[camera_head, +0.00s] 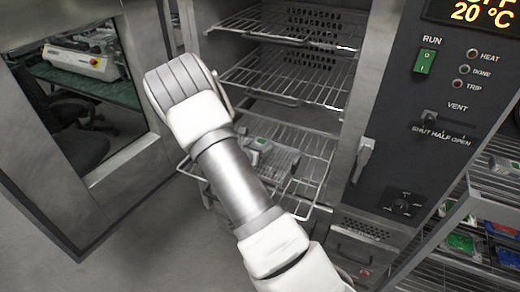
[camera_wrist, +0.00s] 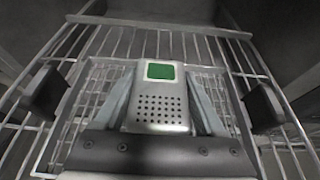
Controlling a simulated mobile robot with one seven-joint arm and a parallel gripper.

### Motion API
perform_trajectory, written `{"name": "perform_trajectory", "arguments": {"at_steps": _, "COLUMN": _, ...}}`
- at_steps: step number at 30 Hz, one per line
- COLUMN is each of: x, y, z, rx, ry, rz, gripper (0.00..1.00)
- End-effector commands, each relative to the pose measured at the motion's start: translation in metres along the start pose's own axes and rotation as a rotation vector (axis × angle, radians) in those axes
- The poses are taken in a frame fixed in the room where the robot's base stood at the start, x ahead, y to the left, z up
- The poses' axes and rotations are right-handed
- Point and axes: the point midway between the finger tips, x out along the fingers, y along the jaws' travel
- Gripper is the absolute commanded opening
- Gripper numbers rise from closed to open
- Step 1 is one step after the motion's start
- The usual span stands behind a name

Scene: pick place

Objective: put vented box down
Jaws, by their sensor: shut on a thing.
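The vented box (camera_wrist: 158,100) is a grey box with a green panel and rows of small dark holes. In the wrist view it sits upright between the two fingers of my gripper (camera_wrist: 162,106), which is shut on it. In the head view a small grey shape with green on it (camera_head: 260,144) shows at the lower wire rack, just right of my arm. My arm hides part of that area. The wire rack (camera_wrist: 205,47) lies under the box in the wrist view; whether the box touches it I cannot tell.
The oven chamber has wire shelves (camera_head: 290,76) above the lower rack. Its open door (camera_head: 135,165) stands at the left, and the control panel (camera_head: 425,130) at the right. A wire frame with dark side pieces (camera_wrist: 45,93) surrounds the box in the wrist view.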

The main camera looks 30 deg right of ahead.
Motion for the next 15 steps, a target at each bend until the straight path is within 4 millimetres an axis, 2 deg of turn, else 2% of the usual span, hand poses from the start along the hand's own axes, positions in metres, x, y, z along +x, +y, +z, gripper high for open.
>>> {"name": "perform_trajectory", "arguments": {"at_steps": 4, "x": 0.006, "y": 0.0, "z": -0.014, "rx": -0.001, "ry": -0.001, "rz": 0.0, "gripper": 0.09}}
{"name": "perform_trajectory", "arguments": {"at_steps": 15, "x": 0.008, "y": 0.0, "z": -0.018, "rx": 0.0, "ry": -0.001, "rz": 0.001, "gripper": 0.09}}
